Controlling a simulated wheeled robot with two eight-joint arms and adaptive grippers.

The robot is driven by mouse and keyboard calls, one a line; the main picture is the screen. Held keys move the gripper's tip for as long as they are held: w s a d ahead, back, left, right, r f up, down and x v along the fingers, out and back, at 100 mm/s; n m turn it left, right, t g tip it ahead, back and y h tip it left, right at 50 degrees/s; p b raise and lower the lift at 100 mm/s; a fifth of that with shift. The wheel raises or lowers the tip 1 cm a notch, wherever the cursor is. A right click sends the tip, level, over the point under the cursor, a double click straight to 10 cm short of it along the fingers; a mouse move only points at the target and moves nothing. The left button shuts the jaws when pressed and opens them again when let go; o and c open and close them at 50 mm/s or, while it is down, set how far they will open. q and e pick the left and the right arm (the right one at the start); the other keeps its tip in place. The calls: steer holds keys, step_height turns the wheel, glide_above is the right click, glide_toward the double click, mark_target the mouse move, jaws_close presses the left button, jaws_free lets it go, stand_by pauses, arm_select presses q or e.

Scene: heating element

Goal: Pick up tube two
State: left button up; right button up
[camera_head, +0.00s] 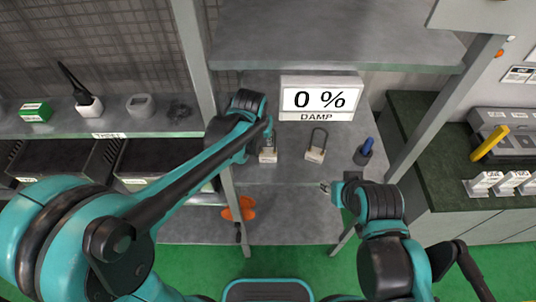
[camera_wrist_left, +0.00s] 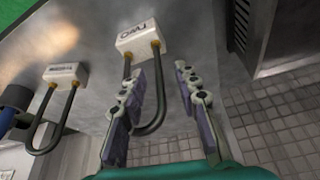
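Tube two is a dark U-shaped tube (camera_wrist_left: 157,107) on a white block (camera_wrist_left: 138,38) whose label, upside down in the left wrist view, appears to read TWO. In the head view its block (camera_head: 268,156) stands on the grey shelf, partly covered by my left arm. My left gripper (camera_wrist_left: 160,78) is open, its fingers spread around the tube area. One finger overlaps one leg of the tube in the picture; I cannot tell whether they touch. My right gripper (camera_head: 325,188) is in front of the shelf at the right, too small to tell open or shut.
Another U-tube (camera_head: 319,138) on a white block stands just right, labelled apparently THREE in the wrist view (camera_wrist_left: 65,74). A blue item in a dark holder (camera_head: 364,152) is farther right. A 0 % DAMP sign (camera_head: 320,98) stands behind. A post (camera_head: 199,60) rises at the left.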

arm_select(q)
steer(key=shift+f, duration=0.1)
jaws_close()
stand_by(0.3)
